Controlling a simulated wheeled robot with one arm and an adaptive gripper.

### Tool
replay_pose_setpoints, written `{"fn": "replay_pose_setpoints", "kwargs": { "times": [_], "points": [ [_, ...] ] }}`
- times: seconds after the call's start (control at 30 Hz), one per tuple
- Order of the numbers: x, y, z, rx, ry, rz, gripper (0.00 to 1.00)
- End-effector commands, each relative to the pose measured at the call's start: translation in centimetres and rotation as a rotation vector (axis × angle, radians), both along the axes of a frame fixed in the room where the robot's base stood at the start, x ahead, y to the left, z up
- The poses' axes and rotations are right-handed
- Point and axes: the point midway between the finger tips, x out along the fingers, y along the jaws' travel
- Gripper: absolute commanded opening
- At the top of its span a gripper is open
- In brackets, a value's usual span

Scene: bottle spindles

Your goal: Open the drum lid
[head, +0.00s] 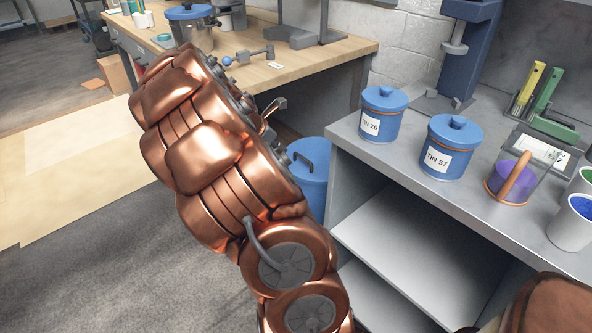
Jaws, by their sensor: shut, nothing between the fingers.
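The blue drum (316,198) stands on the floor in the gap between the wooden bench and the grey counter. Its blue lid (317,148) is on top, with a dark bar handle (304,160). My copper arm covers the drum's left part, so the lid's left edge is hidden. My arm rises from the bottom centre toward the upper left.
The grey counter (352,150) right of the drum bears two blue tins (382,127), (450,165) and a clear container with purple contents (512,178). The wooden bench (310,65) stands behind, holding a pot (189,24). Open floor (95,260) lies left.

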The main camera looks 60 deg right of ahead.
Motion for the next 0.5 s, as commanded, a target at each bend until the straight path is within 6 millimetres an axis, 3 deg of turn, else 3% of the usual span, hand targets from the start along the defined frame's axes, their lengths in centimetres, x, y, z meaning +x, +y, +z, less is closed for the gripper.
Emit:
{"fn": "replay_pose_setpoints", "kwargs": {
  "times": [0.27, 0.5],
  "points": [
    [-0.1, -1.8, -2.0, -0.001, 0.025, 0.033, 0.00],
    [-0.8, -4.0, -5.3, 0.001, 0.025, 0.031, 0.00]
  ]
}}
